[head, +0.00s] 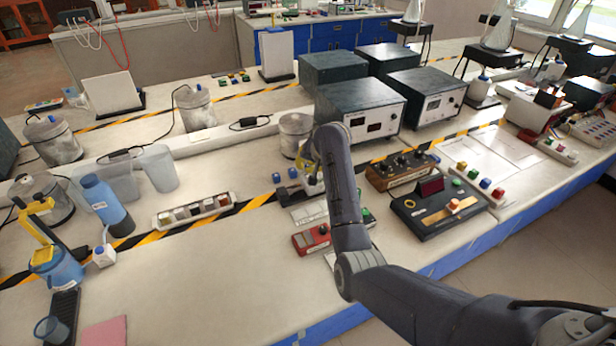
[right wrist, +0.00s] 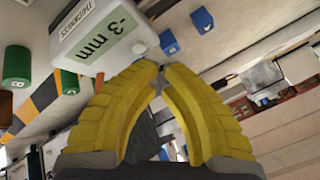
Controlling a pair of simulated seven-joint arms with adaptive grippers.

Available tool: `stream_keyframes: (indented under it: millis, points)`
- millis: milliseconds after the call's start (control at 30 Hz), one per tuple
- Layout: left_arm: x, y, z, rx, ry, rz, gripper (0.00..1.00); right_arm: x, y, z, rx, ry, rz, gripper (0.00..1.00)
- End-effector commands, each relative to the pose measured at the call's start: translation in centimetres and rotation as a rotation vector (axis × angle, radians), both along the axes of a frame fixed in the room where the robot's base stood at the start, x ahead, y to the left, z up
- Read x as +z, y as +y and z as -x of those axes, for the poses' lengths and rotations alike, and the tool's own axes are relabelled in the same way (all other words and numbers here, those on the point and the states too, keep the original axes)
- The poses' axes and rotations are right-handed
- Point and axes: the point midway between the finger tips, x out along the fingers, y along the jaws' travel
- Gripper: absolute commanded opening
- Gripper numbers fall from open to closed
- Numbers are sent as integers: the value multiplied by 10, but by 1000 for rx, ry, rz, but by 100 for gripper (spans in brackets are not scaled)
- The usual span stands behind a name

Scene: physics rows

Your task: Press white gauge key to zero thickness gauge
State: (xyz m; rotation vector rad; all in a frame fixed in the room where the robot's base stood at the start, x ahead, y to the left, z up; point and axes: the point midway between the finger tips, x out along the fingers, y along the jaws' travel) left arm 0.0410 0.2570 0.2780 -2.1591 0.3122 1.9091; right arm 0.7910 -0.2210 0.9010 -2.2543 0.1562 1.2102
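The thickness gauge (right wrist: 105,35) is a pale box in the right wrist view, labelled THICKNESS, with a green display reading -3 mm. In the head view my right arm hides much of that area, and I cannot pick the gauge out surely. My left gripper is not in view.
In the head view, a red box (head: 311,239) and a black panel (head: 440,212) with coloured buttons lie near the arm. The bench's front left middle is clear.

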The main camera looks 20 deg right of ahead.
Motion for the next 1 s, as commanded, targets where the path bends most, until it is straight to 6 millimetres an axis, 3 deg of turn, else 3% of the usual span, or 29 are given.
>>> stream_keyframes:
  millis: [1000]
  points:
    - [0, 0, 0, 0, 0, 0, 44, -7, 0, 0, 0, 1, 0, 0]
